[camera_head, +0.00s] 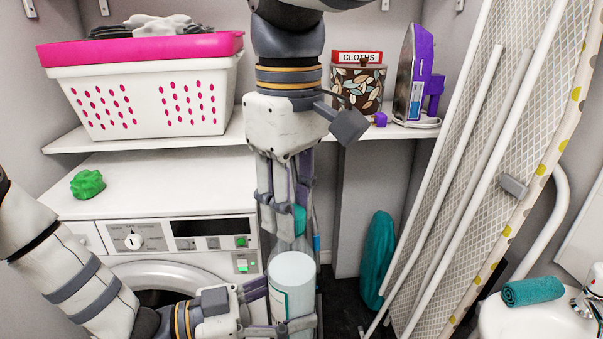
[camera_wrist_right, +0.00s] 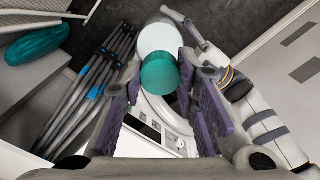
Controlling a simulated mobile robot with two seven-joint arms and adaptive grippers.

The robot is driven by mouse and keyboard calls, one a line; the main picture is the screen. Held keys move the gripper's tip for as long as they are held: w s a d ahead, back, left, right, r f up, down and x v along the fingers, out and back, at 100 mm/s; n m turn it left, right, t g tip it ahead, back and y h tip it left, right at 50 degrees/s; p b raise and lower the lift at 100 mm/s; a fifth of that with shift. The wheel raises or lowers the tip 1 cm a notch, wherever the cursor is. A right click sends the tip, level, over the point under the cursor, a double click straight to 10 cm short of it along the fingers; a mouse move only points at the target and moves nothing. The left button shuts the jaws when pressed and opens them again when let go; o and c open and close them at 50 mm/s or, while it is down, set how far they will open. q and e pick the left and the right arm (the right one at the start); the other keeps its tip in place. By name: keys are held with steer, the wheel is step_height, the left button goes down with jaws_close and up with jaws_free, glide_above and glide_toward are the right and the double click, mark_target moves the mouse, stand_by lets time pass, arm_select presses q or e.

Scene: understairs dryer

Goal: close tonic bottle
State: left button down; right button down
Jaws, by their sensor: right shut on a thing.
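The tonic bottle (camera_head: 292,278) is a white cylinder, roughly upright, in front of the washing machine. My left gripper (camera_head: 280,306) comes in from the left with its fingers around the bottle's lower part, holding it in the air. My right gripper (camera_head: 288,208) points down from above, shut on the teal cap (camera_head: 299,219). The cap is above the bottle and appears apart from it in the head view. In the right wrist view, the cap (camera_wrist_right: 160,74) sits between the purple-padded fingers and overlaps the white bottle (camera_wrist_right: 159,39); the exact gap cannot be told.
The washing machine (camera_head: 170,225) stands behind, with a green lump (camera_head: 88,184) on top. A shelf above holds a pink-and-white laundry basket (camera_head: 150,95), a patterned clothes tin (camera_head: 357,88) and a purple iron (camera_head: 418,75). An ironing board (camera_head: 530,110) leans at right.

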steer(key=c, duration=1.2)
jaws_free()
steer(key=shift+c, duration=0.2)
steer(key=shift+r, duration=2.3)
steer(key=shift+c, duration=0.4)
steer(key=n, duration=0.4)
steer(key=shift+s+a+r, duration=0.2)
steer(key=shift+s+a, duration=0.15)
steer(key=n, duration=0.3)
steer(key=shift+r, duration=0.4)
steer(key=n, duration=0.2)
steer(key=r+n, duration=0.1)
steer(key=n, duration=0.1)
steer(key=r+n, duration=0.1)
steer(key=n, duration=0.1)
steer(key=shift+w+d+r+n, duration=0.1)
steer(key=shift+w+d+n, duration=0.2)
steer(key=shift+w+n, duration=0.1)
